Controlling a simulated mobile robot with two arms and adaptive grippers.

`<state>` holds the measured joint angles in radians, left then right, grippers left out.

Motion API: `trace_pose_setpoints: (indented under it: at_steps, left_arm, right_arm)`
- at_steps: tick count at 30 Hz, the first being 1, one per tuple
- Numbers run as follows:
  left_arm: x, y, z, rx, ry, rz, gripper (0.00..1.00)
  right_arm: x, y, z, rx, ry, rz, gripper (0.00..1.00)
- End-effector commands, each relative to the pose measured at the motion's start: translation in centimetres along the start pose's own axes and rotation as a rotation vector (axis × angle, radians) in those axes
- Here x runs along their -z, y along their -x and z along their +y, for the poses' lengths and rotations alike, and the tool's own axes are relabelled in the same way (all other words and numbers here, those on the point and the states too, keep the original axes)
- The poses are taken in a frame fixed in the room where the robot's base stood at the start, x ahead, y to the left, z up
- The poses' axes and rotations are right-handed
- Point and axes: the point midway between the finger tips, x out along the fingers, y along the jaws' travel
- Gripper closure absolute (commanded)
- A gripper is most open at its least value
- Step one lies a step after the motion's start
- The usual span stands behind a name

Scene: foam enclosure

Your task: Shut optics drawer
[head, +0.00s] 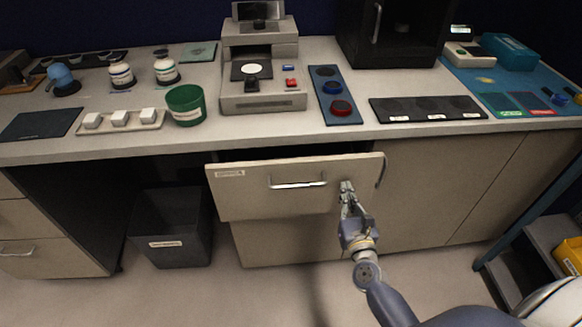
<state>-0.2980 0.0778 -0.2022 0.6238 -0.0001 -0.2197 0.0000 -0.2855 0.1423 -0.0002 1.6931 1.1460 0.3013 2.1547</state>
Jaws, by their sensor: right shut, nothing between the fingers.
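The optics drawer (255,200) is under the middle of the bench. Its pale front stands out from the cabinet, and a dark gap shows above its top edge, so it is partly open. It has a bar handle (298,184) and a small label at its upper left. My right gripper (346,186) is shut and empty, with its fingertips at the drawer front to the right of the handle. I cannot tell whether they touch the front. The inside of the drawer is hardly visible. My left gripper is not in view.
The bench top (205,139) above holds a grey instrument (262,100), a green cup (186,105) and a panel with a red button (335,95). A dark bin (172,228) stands on the floor left of the drawer. A step stool (545,240) stands at right.

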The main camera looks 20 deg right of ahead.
Motion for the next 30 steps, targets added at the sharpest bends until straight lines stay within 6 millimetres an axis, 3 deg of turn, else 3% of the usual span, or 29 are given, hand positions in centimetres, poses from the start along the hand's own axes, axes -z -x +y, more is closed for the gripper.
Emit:
trace_pose_setpoints:
  at_steps: [11,30]
  left_arm:
    - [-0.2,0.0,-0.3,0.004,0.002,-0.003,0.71]
    - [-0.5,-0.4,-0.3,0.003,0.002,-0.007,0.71]
  right_arm:
    - [0.0,-0.1,0.0,0.000,0.000,0.000,1.00]
    - [0.0,-3.2,0.0,0.001,-0.001,-0.001,1.00]
